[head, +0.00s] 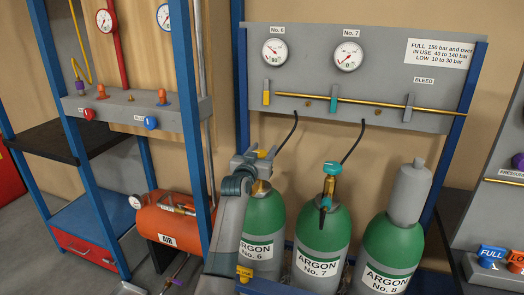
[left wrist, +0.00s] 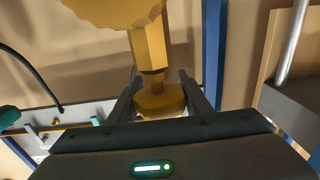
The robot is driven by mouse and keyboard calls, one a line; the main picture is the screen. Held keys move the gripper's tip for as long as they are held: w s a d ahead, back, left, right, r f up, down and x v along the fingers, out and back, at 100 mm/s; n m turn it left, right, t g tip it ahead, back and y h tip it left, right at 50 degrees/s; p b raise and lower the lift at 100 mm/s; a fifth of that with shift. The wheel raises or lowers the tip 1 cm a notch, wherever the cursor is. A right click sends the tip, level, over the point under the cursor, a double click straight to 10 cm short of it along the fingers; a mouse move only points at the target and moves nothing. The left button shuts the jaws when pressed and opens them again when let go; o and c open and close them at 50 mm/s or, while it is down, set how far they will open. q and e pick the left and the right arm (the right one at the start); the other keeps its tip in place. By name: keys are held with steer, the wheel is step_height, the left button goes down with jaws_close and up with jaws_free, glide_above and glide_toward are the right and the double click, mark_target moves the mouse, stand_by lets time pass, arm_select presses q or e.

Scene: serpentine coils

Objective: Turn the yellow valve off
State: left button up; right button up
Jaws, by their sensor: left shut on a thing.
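The yellow valve (head: 262,153) is on top of the green cylinder labelled Argon No. 6 (head: 264,222), and only a small part of it shows in the head view. My left gripper (head: 254,163) is over the cylinder's top and covers most of the valve. In the left wrist view, the fingers (left wrist: 160,98) are shut on a round yellow knob (left wrist: 160,104). A hexagonal yellow stem and a larger scalloped yellow part (left wrist: 122,10) show beyond it. My right gripper is in neither view.
Argon No. 7 (head: 322,232), with a teal valve (head: 332,168), and Argon No. 8 (head: 391,240), capped in grey, stand to the right. Black hoses (head: 290,133) hang from the panel (head: 400,113). A blue post (head: 190,100) and an orange air tank (head: 160,218) are left.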

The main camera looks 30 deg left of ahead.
arm_select(q)
steer(key=shift+r, duration=0.2)
steer(key=o, duration=1.1)
steer(key=shift+c, duration=0.2)
steer(key=shift+f, duration=0.1)
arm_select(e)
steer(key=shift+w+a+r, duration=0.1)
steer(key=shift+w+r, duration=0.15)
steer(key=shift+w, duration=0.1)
arm_select(q)
steer(key=shift+f, duration=0.1)
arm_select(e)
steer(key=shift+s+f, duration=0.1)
